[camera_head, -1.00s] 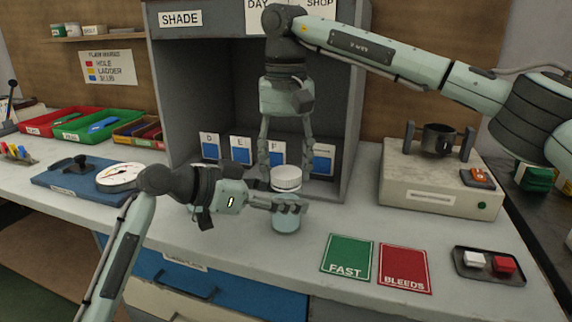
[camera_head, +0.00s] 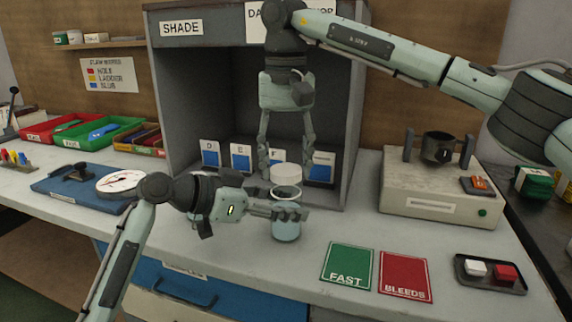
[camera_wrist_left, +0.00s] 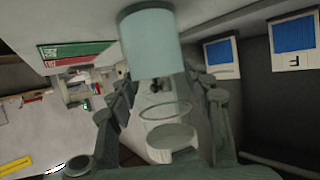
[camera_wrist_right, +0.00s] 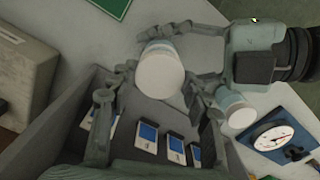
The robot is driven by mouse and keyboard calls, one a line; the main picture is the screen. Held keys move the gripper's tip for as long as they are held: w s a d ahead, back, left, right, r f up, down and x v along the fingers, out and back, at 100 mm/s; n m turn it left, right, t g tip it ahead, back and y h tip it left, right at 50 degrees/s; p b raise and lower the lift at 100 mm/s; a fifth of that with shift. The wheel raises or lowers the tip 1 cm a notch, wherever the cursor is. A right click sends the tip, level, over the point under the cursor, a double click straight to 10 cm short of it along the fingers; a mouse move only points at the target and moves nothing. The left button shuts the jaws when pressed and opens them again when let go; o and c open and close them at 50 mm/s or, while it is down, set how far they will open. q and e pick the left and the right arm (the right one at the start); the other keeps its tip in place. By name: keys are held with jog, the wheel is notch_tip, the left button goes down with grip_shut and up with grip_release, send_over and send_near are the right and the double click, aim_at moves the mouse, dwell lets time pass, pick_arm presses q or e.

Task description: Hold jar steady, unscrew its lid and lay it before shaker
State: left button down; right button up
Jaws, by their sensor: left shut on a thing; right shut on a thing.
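The jar (camera_head: 286,230), pale blue with a clear upper part, stands upright on the bench. My left gripper (camera_head: 288,214) is shut around its body from the left. The white lid (camera_head: 286,174) is in my right gripper (camera_head: 285,166), which points down and is shut on it. The lid is just above the jar's rim, with a small gap. The left wrist view shows the jar body (camera_wrist_left: 150,45), and the lid (camera_wrist_left: 170,138) apart from the rim. In the right wrist view the lid (camera_wrist_right: 160,75) hides most of the jar. The shaker appears to be the beige machine (camera_head: 430,200) at right.
Green FAST (camera_head: 347,266) and red BLEEDS (camera_head: 405,276) cards lie right of the jar, before the machine. A black tray (camera_head: 490,272) with two small blocks is farther right. The shade booth (camera_head: 210,115) with cards stands behind. Bare bench lies between jar and machine.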

aim_at(286, 169)
jog(key=shift+r, duration=2)
pick_arm(q)
jog(key=c, duration=0.6)
grip_release()
jog(key=shift+a, duration=0.1)
